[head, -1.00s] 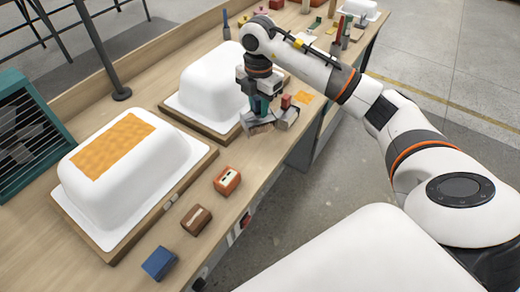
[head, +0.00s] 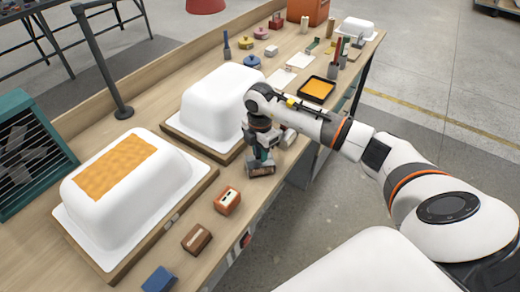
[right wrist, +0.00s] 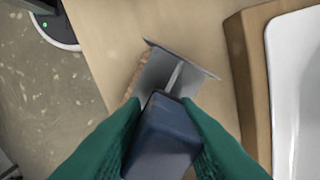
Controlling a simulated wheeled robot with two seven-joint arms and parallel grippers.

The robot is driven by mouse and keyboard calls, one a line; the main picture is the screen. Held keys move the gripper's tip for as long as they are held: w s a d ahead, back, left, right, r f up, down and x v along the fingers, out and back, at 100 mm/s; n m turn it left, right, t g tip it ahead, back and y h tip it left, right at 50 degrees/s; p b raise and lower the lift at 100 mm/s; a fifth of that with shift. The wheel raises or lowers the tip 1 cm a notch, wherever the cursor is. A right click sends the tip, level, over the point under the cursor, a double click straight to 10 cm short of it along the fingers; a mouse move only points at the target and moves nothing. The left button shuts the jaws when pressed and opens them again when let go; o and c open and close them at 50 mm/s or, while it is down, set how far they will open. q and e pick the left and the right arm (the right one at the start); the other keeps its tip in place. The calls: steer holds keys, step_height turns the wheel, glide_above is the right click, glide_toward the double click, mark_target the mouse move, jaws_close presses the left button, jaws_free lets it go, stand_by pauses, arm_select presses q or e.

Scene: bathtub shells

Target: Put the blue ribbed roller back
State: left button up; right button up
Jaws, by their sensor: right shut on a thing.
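My right gripper (head: 261,158) is low over the front strip of the bench, beside the near right side of the middle white shell. In the right wrist view its teal fingers (right wrist: 160,125) are shut on the dark blue handle of a tool (right wrist: 163,128). A grey metal plate with a thin rod shows beyond the handle, with a brownish edge at its left. I cannot make out ribs, so I cannot tell whether this is the blue ribbed roller. The tool's grey lower part also shows in the head view (head: 260,170). My left gripper is out of view.
The middle shell (head: 225,108) and the near shell (head: 137,208), with an orange patch, stand on wooden boards. Orange (head: 227,201), brown (head: 196,238) and blue (head: 159,280) blocks line the front edge. A black-rimmed orange tray (head: 323,102) and several tools stand farther back.

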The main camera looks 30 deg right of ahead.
steer(key=shift+f, duration=0.15)
steer(key=o, duration=0.9)
steer(key=shift+r, duration=0.7)
step_height(320, 180, up, 11)
steer(key=shift+r+b, duration=0.1)
steer(key=shift+b, duration=0.9)
steer(key=shift+a, duration=0.1)
